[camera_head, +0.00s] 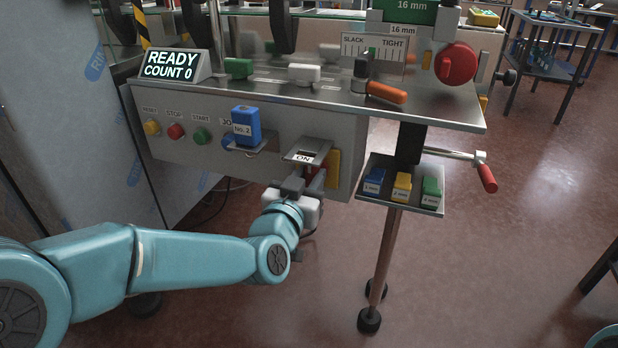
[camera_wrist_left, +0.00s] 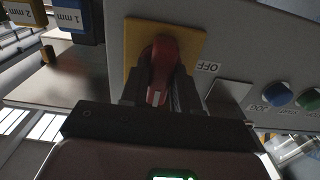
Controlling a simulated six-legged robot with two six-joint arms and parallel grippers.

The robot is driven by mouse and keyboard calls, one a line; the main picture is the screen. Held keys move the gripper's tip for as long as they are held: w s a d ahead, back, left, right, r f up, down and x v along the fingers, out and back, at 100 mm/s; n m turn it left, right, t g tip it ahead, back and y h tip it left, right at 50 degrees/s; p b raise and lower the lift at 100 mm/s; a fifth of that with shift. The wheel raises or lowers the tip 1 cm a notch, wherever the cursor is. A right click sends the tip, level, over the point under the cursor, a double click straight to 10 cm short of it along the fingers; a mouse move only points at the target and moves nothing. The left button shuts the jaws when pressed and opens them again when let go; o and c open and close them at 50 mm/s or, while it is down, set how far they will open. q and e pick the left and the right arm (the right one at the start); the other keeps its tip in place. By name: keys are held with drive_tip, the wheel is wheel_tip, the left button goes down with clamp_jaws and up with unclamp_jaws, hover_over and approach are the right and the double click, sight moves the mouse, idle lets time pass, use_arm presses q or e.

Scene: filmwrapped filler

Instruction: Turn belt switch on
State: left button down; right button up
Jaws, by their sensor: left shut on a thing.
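The belt switch is a red rotary knob (camera_wrist_left: 162,62) on a yellow square plate (camera_wrist_left: 190,42) on the front panel. An OFF label (camera_wrist_left: 209,67) sits beside the plate in the left wrist view. My left gripper (camera_head: 304,185) is at the knob, and in the left wrist view its fingers (camera_wrist_left: 158,88) are shut on it, one on each side. The gripper hides most of the knob in the head view. My right gripper is not in view.
Yellow, red, green and blue buttons (camera_head: 176,131) line the panel left of the switch. A blue No. 2 block (camera_head: 246,126) sits on a bracket. A tray (camera_head: 432,207) with coloured blocks and a red-handled crank (camera_head: 487,177) are at right. The display (camera_head: 170,65) reads READY COUNT 0.

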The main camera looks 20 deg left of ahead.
use_arm(q)
drive_tip(key=c, duration=0.9)
unclamp_jaws()
drive_tip(key=shift+s+a+b, duration=0.2)
drive_tip(key=shift+s+b, duration=0.5)
drive_tip(key=shift+s, duration=2)
drive_tip(key=shift+s+a+b, duration=0.2)
drive_tip(key=shift+s+b, duration=0.55)
drive_tip(key=shift+s, duration=2)
drive_tip(key=shift+s+a+b, duration=0.2)
drive_tip(key=shift+s+b, duration=0.5)
drive_tip(key=shift+s, duration=2)
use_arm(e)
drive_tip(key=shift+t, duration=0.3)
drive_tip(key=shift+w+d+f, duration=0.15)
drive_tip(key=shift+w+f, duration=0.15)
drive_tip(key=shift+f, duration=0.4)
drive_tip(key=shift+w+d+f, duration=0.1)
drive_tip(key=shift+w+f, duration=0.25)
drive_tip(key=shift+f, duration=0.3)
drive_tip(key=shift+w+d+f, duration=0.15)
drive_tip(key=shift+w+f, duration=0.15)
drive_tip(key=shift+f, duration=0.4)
